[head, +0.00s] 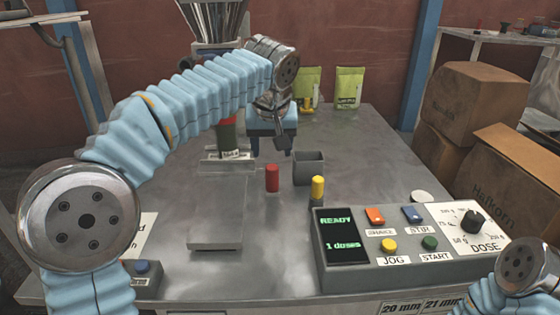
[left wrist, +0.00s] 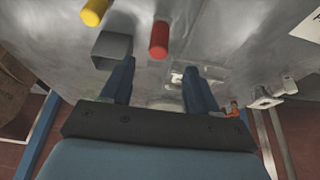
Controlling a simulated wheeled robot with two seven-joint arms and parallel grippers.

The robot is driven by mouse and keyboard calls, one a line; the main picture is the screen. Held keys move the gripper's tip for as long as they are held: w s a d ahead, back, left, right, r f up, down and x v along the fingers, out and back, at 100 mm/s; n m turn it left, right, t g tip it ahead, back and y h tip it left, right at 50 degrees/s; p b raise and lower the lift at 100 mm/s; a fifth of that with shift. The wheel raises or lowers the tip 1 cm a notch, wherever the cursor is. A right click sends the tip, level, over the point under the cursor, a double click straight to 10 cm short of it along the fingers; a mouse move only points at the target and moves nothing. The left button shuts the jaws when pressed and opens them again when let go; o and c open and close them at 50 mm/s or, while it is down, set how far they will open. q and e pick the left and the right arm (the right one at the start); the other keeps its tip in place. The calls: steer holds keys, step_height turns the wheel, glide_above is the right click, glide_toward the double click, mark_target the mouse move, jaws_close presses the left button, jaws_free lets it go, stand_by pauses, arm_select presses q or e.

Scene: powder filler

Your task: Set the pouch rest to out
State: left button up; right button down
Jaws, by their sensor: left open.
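The filler's steel hopper (head: 213,18) stands at the back, with its column behind my left arm. A flat grey plate (head: 216,225) extends forward on the table below the filler; I cannot tell for sure whether it is the pouch rest. My left gripper (head: 268,146) is open and empty, pointing down near the filler's right side, behind the red peg (head: 272,178). Its two fingers also show in the left wrist view (left wrist: 158,68), with bare tabletop between them and the red peg (left wrist: 159,39) ahead. My right gripper is out of view.
A grey open box (head: 309,168) and a yellow peg (head: 317,186) stand right of the red peg. The control panel (head: 345,283) reads READY, 1 doses. Two green pouches (head: 348,87) stand at the back. Cardboard boxes (head: 475,100) are on the right.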

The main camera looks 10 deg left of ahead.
mark_target(272, 176)
arm_select(q)
steer(key=x, duration=0.4)
steer(key=b+x, duration=0.1)
steer(key=x, duration=0.4)
steer(key=w+b+x, duration=0.1)
steer(key=x, duration=0.3)
steer(key=shift+a, duration=0.15)
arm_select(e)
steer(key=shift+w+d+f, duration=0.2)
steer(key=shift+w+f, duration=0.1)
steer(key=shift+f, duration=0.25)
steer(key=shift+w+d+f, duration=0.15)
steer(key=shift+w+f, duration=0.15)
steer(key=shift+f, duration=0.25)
arm_select(q)
steer(key=shift+c, duration=0.4)
jaws_close()
